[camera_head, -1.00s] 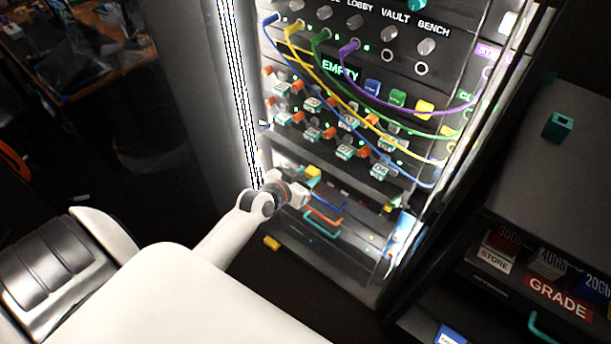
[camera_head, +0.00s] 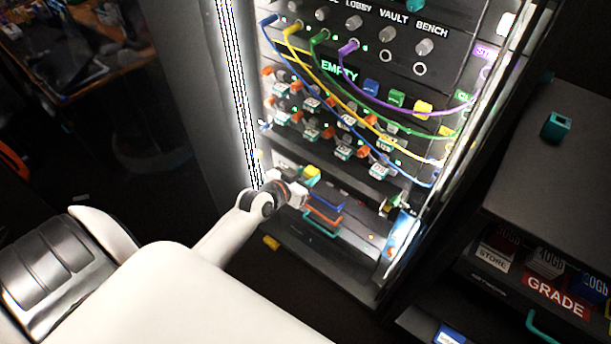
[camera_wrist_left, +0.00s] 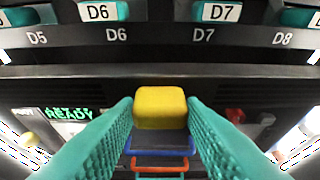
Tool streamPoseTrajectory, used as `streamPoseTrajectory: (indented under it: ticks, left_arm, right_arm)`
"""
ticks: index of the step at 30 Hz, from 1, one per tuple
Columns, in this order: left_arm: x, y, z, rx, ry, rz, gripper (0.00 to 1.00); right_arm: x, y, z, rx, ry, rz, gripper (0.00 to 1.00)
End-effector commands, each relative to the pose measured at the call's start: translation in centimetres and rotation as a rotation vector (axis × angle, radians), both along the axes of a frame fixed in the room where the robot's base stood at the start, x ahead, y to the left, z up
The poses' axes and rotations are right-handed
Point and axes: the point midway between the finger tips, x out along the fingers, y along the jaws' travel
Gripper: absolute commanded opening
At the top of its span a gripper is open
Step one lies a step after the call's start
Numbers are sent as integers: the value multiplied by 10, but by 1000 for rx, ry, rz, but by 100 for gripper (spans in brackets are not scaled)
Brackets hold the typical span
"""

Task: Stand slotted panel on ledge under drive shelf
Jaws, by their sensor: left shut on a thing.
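The drive shelf (camera_head: 375,187) crosses the rack above my left gripper; its labels D5 to D8 show in the left wrist view (camera_wrist_left: 160,38). My left gripper (camera_head: 304,182) is in the bay under it. Its teal fingers (camera_wrist_left: 160,125) are shut on a yellow block (camera_wrist_left: 160,107), which also shows in the head view (camera_head: 313,171). I cannot tell whether the block belongs to the slotted panel, whose outline is not clear. Blue, orange and teal bars (camera_wrist_left: 160,162) lie below the block. A dark ledge (camera_head: 335,272) runs along the rack's bottom. My right gripper is not in view.
A small yellow piece (camera_head: 271,243) is at the lower left. A grey cabinet (camera_head: 560,190) with a teal block (camera_head: 557,126) stands at the right. A lit screen reads READY (camera_wrist_left: 68,114).

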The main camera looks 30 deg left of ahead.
Motion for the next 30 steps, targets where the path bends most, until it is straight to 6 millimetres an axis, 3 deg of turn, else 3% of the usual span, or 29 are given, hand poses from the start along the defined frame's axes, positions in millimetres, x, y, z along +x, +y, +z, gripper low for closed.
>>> streamPoseTrajectory:
  ticks: [30]
  left_arm:
    - [1, 0, 1, 0, -3, 0, 4]
  right_arm:
    - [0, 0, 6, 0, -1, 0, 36]
